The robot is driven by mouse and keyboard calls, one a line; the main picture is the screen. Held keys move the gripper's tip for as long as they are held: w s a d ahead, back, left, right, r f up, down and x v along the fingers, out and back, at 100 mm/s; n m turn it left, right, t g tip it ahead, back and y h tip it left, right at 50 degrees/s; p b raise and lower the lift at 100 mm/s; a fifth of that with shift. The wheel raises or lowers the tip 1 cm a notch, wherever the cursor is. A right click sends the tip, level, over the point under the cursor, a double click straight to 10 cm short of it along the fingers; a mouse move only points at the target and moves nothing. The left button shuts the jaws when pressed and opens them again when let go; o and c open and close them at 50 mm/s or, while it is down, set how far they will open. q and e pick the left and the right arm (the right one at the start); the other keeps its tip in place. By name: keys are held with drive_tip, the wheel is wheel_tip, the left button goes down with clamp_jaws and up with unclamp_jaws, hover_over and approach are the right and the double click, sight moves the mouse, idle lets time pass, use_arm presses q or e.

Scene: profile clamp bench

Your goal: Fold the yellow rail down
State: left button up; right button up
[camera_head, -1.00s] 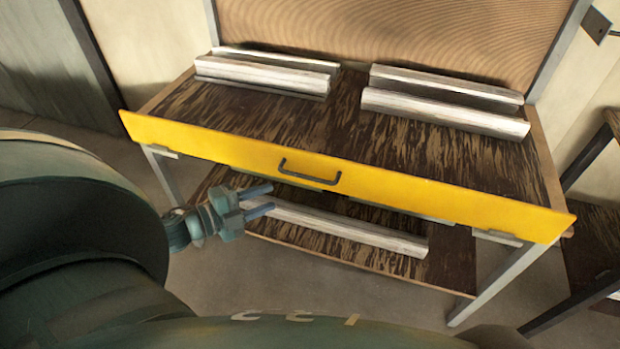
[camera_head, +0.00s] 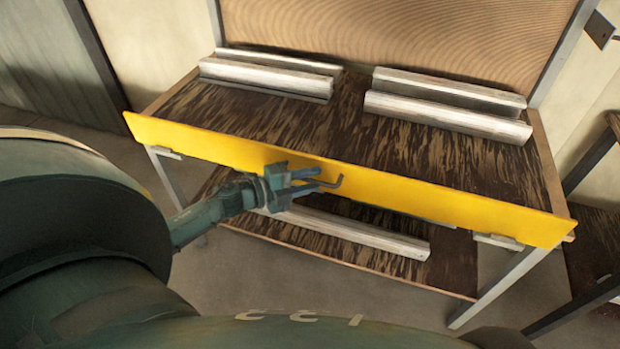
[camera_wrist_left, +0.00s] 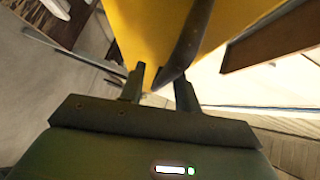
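The yellow rail (camera_head: 440,202) stands upright along the front edge of the bench; it also shows in the left wrist view (camera_wrist_left: 140,30). Its dark bar handle (camera_head: 339,181) is partly hidden by my left gripper (camera_head: 318,178) in the head view. That gripper is at the handle, in front of the rail. In the left wrist view the fingers are spread, and the handle (camera_wrist_left: 190,40) reaches down between their tips. I see a gap between the fingers and no clear grip on the bar. My right gripper is in neither view.
Pale metal profiles (camera_head: 450,110) lie on the dark bench top (camera_head: 400,150). Another profile (camera_head: 350,230) lies on the lower shelf. A second bench (camera_head: 595,240) stands at the right. The floor in front of the bench is clear apart from my arm.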

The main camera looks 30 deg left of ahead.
use_arm(q)
drive_tip(key=shift+w+d, duration=0.1)
drive_tip(key=shift+w, duration=0.1)
clamp_jaws()
idle(0.3)
